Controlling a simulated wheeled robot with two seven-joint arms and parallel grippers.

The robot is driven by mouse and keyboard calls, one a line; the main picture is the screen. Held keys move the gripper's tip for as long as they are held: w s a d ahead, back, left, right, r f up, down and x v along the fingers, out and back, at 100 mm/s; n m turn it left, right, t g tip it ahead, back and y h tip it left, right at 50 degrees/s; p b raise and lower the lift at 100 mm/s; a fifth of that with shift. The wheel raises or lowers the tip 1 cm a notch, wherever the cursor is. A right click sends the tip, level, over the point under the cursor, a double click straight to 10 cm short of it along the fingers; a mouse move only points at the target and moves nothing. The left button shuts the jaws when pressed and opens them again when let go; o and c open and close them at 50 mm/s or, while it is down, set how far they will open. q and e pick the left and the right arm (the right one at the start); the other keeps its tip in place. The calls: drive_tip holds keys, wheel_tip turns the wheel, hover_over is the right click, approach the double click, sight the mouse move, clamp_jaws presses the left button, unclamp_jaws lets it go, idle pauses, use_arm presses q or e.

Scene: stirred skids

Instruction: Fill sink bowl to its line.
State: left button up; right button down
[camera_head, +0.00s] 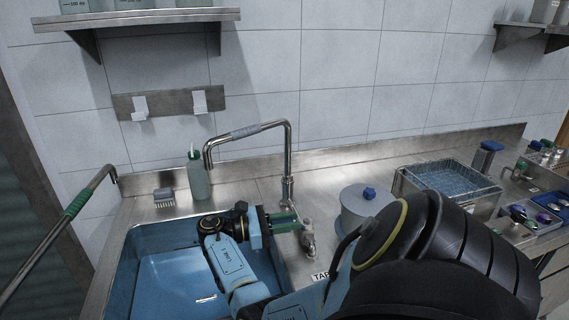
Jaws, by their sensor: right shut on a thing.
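The sink bowl (150,285) is blue inside and set in the steel counter at lower left. I cannot make out its fill line or a water level. A tall bent spout (288,150) with a grey sleeve arches over the bowl's back right. My left gripper is out of view.
A green bottle (198,178) and a brush (164,197) stand behind the bowl. A lidded grey pot (358,208) and a wire basket (405,186) are to the right. A metal pipe with a green band (76,205) slants in at left. Shelves hang above.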

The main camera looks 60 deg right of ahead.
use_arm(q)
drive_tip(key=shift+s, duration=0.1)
use_arm(e)
drive_tip(key=shift+w+d+r, duration=0.1)
drive_tip(key=shift+d+r, duration=0.05)
drive_tip(key=c, duration=1.6)
unclamp_jaws()
drive_tip(key=o, duration=0.4)
drive_tip(key=shift+w+d, duration=0.1)
drive_tip(key=shift+d, duration=0.05)
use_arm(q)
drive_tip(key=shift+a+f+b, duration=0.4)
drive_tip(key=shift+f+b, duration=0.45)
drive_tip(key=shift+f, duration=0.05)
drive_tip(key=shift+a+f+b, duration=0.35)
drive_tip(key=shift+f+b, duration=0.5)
use_arm(e)
drive_tip(key=v, duration=1.3)
drive_tip(key=shift+a, duration=0.2)
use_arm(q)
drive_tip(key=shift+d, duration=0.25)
